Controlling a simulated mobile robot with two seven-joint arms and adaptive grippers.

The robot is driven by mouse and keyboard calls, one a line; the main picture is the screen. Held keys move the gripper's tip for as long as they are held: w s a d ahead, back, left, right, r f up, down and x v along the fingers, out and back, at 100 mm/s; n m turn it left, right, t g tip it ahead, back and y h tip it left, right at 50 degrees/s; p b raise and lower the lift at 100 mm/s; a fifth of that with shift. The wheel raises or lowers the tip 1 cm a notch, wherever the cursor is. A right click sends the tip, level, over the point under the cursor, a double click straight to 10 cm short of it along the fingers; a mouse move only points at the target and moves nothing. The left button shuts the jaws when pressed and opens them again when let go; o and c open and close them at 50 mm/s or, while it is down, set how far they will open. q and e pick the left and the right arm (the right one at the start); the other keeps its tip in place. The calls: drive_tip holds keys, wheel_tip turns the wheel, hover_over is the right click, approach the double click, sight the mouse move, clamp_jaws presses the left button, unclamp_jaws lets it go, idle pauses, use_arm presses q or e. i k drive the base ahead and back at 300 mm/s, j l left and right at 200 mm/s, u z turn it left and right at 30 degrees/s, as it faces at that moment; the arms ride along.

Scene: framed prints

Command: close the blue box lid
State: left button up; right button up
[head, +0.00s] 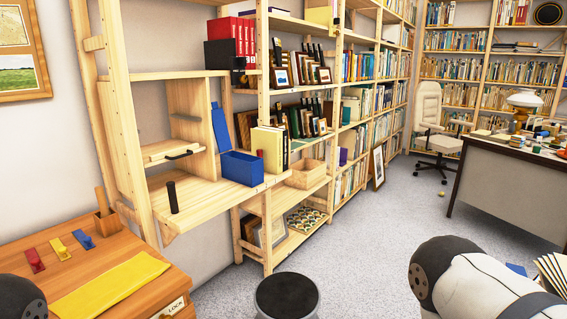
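The blue box (241,169) sits on a wooden shelf board left of the middle in the head view. Its blue lid (220,128) stands raised, nearly upright, at the box's left side, so the box is open. Its inside is mostly hidden by the front wall. Neither gripper shows. Dark rounded parts of my arms show at the lower left and lower right corners, well away from the box.
A dark cylinder (173,197) stands on the board (205,192) in front. A wooden cabinet (130,270) with a yellow cloth is at lower left.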

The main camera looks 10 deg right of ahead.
sight(221, 129)
drive_tip(key=i+l+u, duration=0.45)
drive_tip(key=l, duration=0.25)
drive_tip(key=i+l+u, duration=0.4)
drive_tip(key=l, duration=0.4)
drive_tip(key=i+l+u, duration=0.1)
drive_tip(key=l+u, duration=0.35)
drive_tip(key=l, duration=0.4)
drive_tip(key=l+u, duration=0.4)
drive_tip(key=l, duration=0.5)
drive_tip(key=l+u, duration=0.45)
drive_tip(key=l, duration=0.55)
